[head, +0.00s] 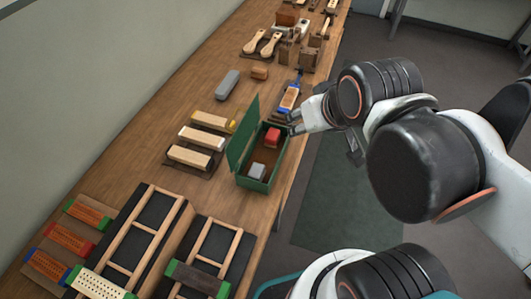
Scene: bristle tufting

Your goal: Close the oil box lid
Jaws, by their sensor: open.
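The green oil box (277,172) stands near the right edge of the wooden bench. Its green lid (242,138) is hinged on the left side and stands raised, so the box is open. Inside lie a red block (272,137) and a grey block (257,171). My gripper (292,123) is at the box's far right corner, beside the rim, with its fingers pointing left. It is open and looks empty. I cannot tell whether a fingertip touches the box.
Several wooden blocks (190,156) lie left of the box. A blue-ended brush (289,97) lies just beyond it. A grey block (227,85) and wooden brushes (270,44) are farther back. Framed racks (212,245) fill the near end. Bare bench (170,110) shows along the wall.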

